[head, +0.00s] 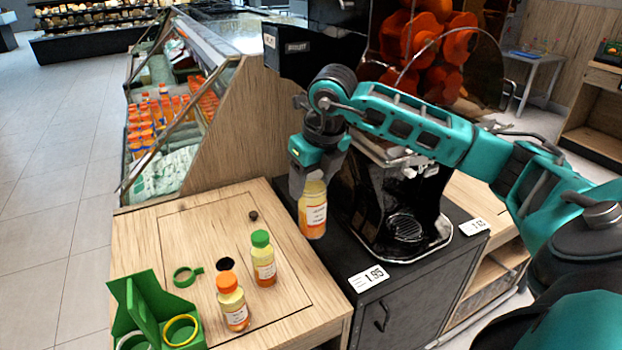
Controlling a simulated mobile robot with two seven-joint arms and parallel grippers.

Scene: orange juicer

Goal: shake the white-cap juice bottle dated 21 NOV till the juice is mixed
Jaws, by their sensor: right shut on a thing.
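A juice bottle (313,212) hangs from my right gripper (312,178), which is shut on its top end. The bottle is close to upright, with paler juice above and deeper orange below. It is held in front of the black juicer's left side, near the right edge of the wooden counter. The gripper hides its cap, and its label is too small to read. My left gripper is not in view.
A green-cap bottle (263,259) and an orange-cap bottle (233,302) stand on the wooden counter (185,225). A green caddy (150,312) and a green ring (186,276) are at left. The black juicer (400,205) stands at right. The counter's back left is clear.

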